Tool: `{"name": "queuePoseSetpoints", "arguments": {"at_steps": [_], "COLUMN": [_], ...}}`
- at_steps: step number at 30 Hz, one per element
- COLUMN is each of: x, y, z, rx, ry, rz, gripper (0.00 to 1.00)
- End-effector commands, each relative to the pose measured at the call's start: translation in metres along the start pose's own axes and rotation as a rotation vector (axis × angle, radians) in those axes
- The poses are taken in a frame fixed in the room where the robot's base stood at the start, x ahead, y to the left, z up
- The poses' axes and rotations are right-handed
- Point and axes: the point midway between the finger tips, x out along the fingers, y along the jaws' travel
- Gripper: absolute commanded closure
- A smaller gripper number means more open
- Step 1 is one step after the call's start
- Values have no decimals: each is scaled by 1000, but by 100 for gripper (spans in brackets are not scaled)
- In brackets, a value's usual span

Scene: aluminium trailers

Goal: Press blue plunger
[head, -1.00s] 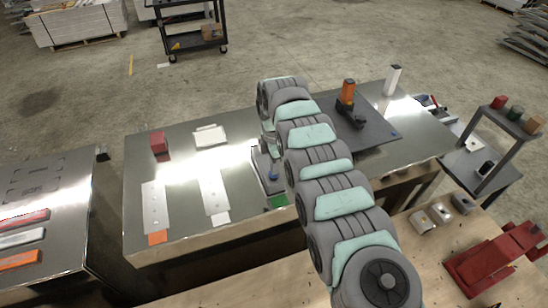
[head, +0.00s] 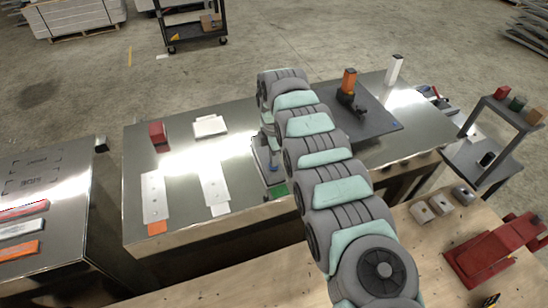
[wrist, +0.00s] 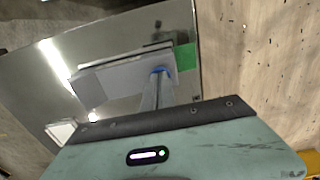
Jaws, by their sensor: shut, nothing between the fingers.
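The blue plunger (wrist: 158,70) shows as a small blue round part on a grey fixture (wrist: 110,76) in the wrist view. In the head view the blue part (head: 273,168) and the fixture (head: 258,161) are partly covered by my arm. My gripper (wrist: 159,78) is shut and empty. Its narrow fingers reach down to the blue plunger, and their tips overlap it in the wrist view. I cannot tell whether they touch it or how far down the plunger sits. The fingertips are hard to make out in the head view.
A green patch (head: 279,190) is at the fixture's near end. White plates (head: 153,197) and a red box (head: 157,132) lie to the left on the metal table (head: 190,240). A dark plate (head: 375,127) with an orange-and-black tool (head: 348,82) is to the right.

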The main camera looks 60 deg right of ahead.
Motion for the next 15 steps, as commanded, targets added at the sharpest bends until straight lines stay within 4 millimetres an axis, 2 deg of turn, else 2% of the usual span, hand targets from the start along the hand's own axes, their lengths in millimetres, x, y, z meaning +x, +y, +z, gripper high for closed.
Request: {"name": "queuePoseSetpoints", "arguments": {"at_steps": [15], "x": [-107], "y": [4], "z": [-1], "rx": [-1], "ry": [-3], "rz": [14], "gripper": [100]}}
